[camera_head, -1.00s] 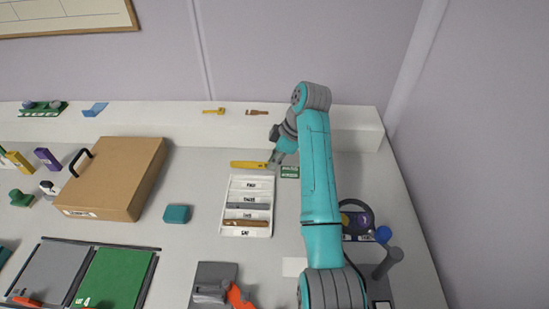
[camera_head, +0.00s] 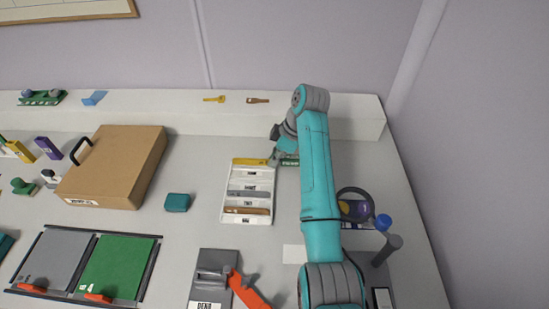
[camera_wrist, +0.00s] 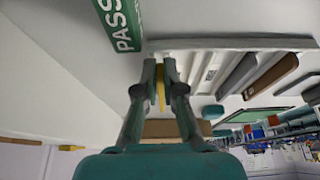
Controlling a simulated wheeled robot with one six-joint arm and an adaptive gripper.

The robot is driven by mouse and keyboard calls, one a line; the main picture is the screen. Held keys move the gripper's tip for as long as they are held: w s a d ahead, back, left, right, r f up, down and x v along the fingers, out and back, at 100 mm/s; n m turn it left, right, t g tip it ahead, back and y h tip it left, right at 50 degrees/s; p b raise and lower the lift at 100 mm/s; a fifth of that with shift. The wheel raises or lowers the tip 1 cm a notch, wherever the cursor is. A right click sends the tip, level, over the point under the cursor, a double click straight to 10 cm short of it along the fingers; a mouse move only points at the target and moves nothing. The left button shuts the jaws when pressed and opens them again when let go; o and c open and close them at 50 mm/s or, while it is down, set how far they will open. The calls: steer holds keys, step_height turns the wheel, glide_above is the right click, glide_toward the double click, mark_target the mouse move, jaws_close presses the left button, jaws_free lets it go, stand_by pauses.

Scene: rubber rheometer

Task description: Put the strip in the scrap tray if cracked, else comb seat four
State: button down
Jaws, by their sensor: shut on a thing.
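My gripper (camera_head: 274,158) is shut on one end of a yellow strip (camera_head: 250,162). The strip points left, at the far end of the white comb (camera_head: 228,200). Whether it touches the comb I cannot tell. A grey strip (camera_head: 248,194) and a brown strip (camera_head: 248,211) lie in nearer seats; the seat labels are too small to read surely. In the wrist view the yellow strip (camera_wrist: 162,96) shows edge-on between the fingers (camera_wrist: 160,72), beside the comb's edge (camera_wrist: 235,43). No crack can be made out at this size. I cannot identify a scrap tray.
A green PASS plate (camera_wrist: 118,25) lies close to my gripper. A brown case (camera_head: 115,170) and a teal block (camera_head: 177,202) stand left of the comb. A grey device with an orange lever (camera_head: 240,284) is nearer. A raised white ledge (camera_head: 190,122) runs along the back.

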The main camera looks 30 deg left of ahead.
steer(key=shift+f, duration=0.4)
steer(key=c, duration=1.2)
jaws_free()
